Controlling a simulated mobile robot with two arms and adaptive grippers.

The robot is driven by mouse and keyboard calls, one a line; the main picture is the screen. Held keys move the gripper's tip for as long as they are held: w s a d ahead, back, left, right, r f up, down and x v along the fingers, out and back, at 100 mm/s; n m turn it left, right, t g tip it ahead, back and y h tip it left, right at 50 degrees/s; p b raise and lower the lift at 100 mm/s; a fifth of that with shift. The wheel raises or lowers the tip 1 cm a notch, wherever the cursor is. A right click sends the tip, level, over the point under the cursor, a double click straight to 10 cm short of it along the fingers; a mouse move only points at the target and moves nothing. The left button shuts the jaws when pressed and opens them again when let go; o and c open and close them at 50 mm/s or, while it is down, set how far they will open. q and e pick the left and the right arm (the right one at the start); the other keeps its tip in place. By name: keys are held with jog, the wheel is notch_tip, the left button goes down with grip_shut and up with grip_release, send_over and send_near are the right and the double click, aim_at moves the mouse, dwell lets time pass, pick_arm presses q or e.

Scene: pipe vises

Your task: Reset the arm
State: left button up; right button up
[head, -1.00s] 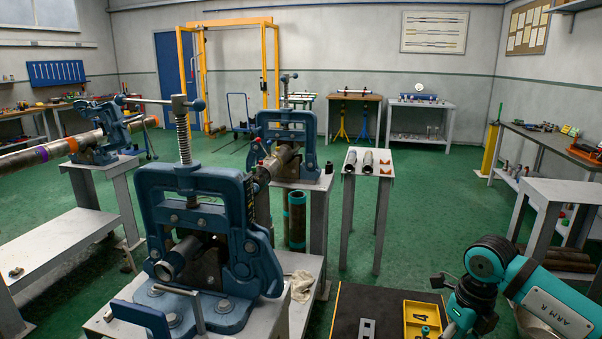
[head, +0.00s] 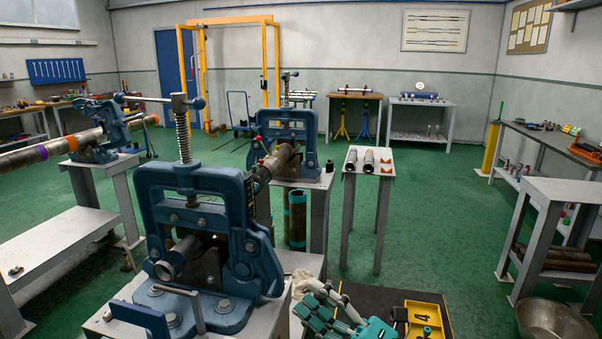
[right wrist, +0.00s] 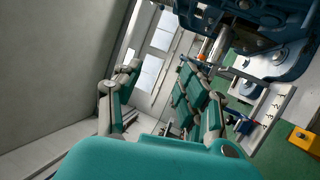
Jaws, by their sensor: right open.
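My right gripper (head: 330,305) is at the bottom middle of the head view, just right of the near vise's bench. Its teal fingers are spread and nothing is between them. In the right wrist view the open fingers (right wrist: 155,95) stand apart, with wall and window behind. The large blue pipe vise (head: 205,200) stands upright on a grey bench and has a short pipe end (head: 172,262) in it. Part of a blue vise (right wrist: 275,35) shows at the upper right of the wrist view. My left gripper is not in view.
A yellow tray (head: 424,325) lies on a dark mat right of my gripper. A metal bowl (head: 553,322) is at the lower right. A second blue vise (head: 287,140) stands behind. A small table (head: 370,168) holds two pipe pieces. Green floor is clear at the right middle.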

jog(key=w+d+f+m+t+h, duration=0.1)
jog(key=d+f+m+t+h, duration=0.3)
jog(key=d+m+h, duration=0.5)
jog(key=d+f+m+t+h, duration=0.1)
jog(key=d+f+m+h, duration=0.5)
jog(key=m, duration=0.5)
jog(key=s+d+f+m+g+h, duration=0.3)
jog(key=s+f+m+g+h, duration=0.15)
jog(key=f, duration=0.45)
jog(key=s+f+m+g+y, duration=0.1)
jog(key=s+f+g, duration=0.45)
jog(key=s, duration=0.45)
jog(key=s+f+m+g+y, duration=0.15)
jog(key=s+f+g, duration=0.35)
jog(key=s, duration=0.5)
notch_tip(320, 180, down, 22)
jog(key=s+p, duration=0.1)
jog(key=p, duration=0.2)
jog(key=s+d+f+g+h+p, duration=0.1)
jog(key=s+d+f+p, duration=0.1)
jog(key=s+f, duration=1.3)
jog(key=shift+s+d+f+p, duration=0.15)
jog(key=shift+s+d+p, duration=0.15)
jog(key=shift+s+d, duration=0.25)
